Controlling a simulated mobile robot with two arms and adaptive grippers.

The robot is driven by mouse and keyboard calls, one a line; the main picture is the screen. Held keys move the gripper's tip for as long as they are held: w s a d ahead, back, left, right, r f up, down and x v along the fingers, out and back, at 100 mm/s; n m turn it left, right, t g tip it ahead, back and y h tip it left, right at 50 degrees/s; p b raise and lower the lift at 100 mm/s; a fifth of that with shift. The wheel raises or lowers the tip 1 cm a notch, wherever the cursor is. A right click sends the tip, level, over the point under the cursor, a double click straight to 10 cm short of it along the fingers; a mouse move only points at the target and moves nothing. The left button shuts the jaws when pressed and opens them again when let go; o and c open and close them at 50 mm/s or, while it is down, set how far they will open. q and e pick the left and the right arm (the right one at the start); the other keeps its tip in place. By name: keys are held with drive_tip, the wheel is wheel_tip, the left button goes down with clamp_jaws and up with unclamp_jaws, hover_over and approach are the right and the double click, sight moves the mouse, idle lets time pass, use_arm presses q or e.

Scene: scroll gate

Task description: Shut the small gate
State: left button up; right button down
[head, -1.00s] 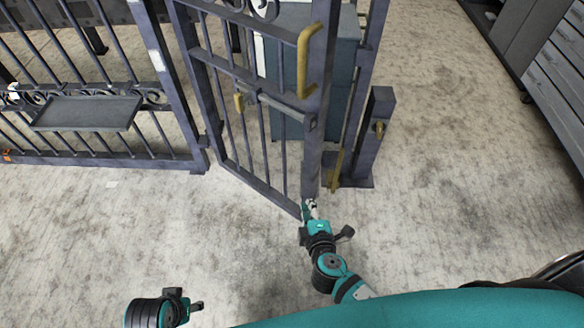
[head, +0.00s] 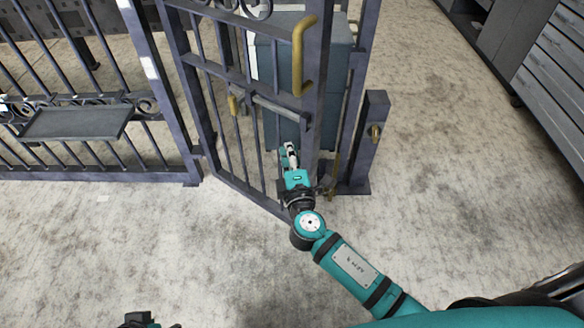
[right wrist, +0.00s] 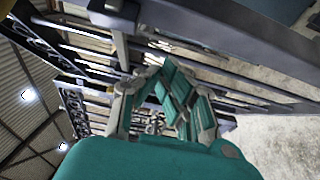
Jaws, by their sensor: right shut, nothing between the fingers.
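The small dark metal gate (head: 219,110) stands partly open. Its left side is by the fixed fence, and its free right edge is swung toward me, apart from the latch post (head: 363,150). A yellow pull handle (head: 298,60) is on the free-edge upright, with a grey bolt bar (head: 278,108) beside it. My right gripper (head: 290,153) is shut and empty, in front of the gate's lower bars just left of that upright; whether it touches is unclear. The gripper's fingers also show in the right wrist view (right wrist: 165,95) beside bars. My left gripper (head: 150,322) barely shows at the bottom edge.
A fixed fence with a small grey shelf (head: 75,122) stands at the left. A grey-blue cabinet (head: 275,90) stands behind the gate. Grey drawers (head: 550,85) are at the far right. The concrete floor in front is clear.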

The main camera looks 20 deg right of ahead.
use_arm(q)
drive_tip(key=shift+f, duration=0.1)
use_arm(e)
drive_tip(key=w+d, duration=0.2)
drive_tip(key=shift+d, duration=0.35)
use_arm(q)
drive_tip(key=shift+f, duration=0.1)
use_arm(e)
drive_tip(key=shift+d, duration=0.1)
